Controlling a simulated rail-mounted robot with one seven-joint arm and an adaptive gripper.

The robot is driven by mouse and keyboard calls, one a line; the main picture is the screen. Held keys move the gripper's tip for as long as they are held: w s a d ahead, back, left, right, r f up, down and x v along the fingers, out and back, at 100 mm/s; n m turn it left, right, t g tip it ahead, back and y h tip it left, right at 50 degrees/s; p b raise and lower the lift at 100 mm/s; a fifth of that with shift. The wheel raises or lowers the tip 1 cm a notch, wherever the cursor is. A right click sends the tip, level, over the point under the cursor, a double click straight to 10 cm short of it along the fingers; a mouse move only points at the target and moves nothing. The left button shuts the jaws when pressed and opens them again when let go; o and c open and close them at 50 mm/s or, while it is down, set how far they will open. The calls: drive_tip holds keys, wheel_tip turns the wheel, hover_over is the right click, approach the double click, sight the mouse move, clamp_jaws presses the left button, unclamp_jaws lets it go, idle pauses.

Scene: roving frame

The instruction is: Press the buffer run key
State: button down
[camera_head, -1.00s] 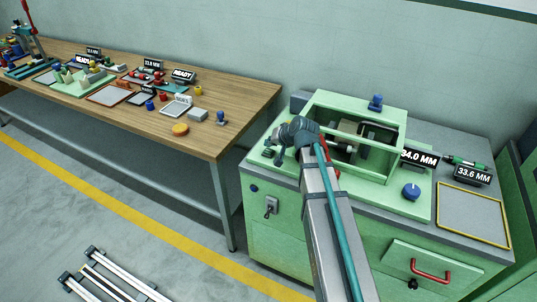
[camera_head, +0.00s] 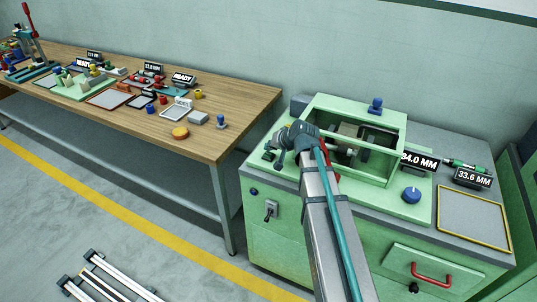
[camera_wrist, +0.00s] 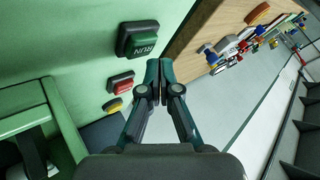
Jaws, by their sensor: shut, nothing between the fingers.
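The green key (camera_wrist: 139,40) marked RUN sits on a dark square base on the green machine, in the upper middle of the wrist view. A red key (camera_wrist: 120,82) and a round yellow knob (camera_wrist: 113,105) sit in line below it. My gripper (camera_wrist: 160,64) is shut and empty. In the wrist view its fingertips appear just right of and below the RUN key; a gap shows between them in the picture, and I cannot tell the depth. In the head view my gripper is over the left end of the green machine (camera_head: 280,228), where my arm hides most of the keys.
The machine has an open-topped green housing (camera_head: 395,172), a blue knob (camera_head: 411,195), size displays (camera_head: 472,178) and a grey tray (camera_head: 472,218). A wooden bench (camera_head: 245,95) with small parts stands at left, across a gap.

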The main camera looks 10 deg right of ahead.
sight(270, 154)
drive_tip(key=shift+f, duration=0.1)
idle(0.4)
drive_tip(key=shift+f+b, duration=0.35)
drive_tip(key=shift+f+b, duration=0.3)
drive_tip(key=shift+f, duration=0.1)
idle(0.7)
drive_tip(key=shift+r, duration=0.2)
drive_tip(key=shift+r+p, duration=0.5)
drive_tip(key=shift+r, duration=0.2)
drive_tip(key=shift+r, duration=0.1)
drive_tip(key=shift+r+p, duration=1.45)
drive_tip(key=shift+r, duration=0.95)
